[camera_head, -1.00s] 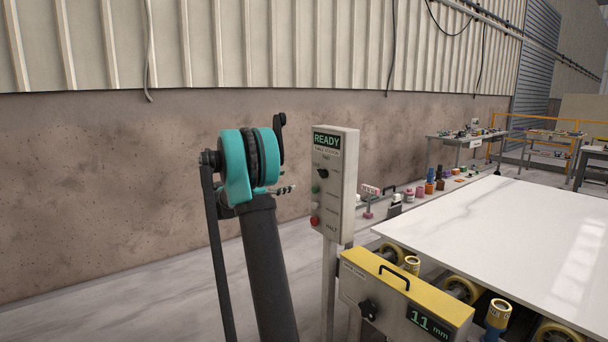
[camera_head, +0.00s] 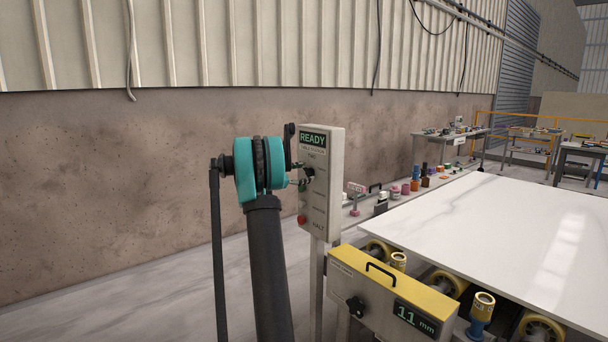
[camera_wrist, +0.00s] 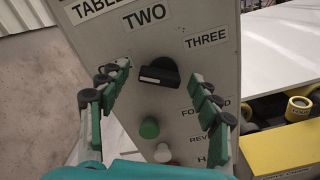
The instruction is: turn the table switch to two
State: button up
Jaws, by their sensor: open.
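The table switch (camera_wrist: 160,73) is a black knob on the grey control panel (camera_wrist: 215,65), under the label TWO (camera_wrist: 145,17) and left of THREE (camera_wrist: 206,39). Its raised bar lies roughly level in the wrist picture, so it does not clearly point up at TWO. My gripper (camera_wrist: 161,76) is open, with one finger left and one right of the knob. I cannot tell whether either finger touches it. The left finger covers part of the panel left of the knob. In the head view my gripper (camera_head: 298,172) is at the panel's front beside the knob (camera_head: 309,173).
A green button (camera_wrist: 149,127), a white one and a red one sit below the switch. The panel display (camera_head: 313,140) reads READY. A yellow-topped box (camera_head: 390,285) and a white slab (camera_head: 480,230) on rollers stand to the right.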

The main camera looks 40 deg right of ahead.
jog(key=shift+d, duration=0.35)
jog(key=shift+c, duration=0.6)
jog(key=c, duration=1)
jog(key=shift+c, duration=0.2)
jog(key=shift+m, duration=0.5)
jog(key=m, duration=0.4)
jog(key=shift+s+m, duration=0.2)
jog(key=shift+m, duration=0.2)
jog(key=m, duration=0.5)
jog(key=shift+s+f+m, duration=0.1)
jog(key=shift+s+m, duration=0.05)
jog(key=shift+m, duration=0.55)
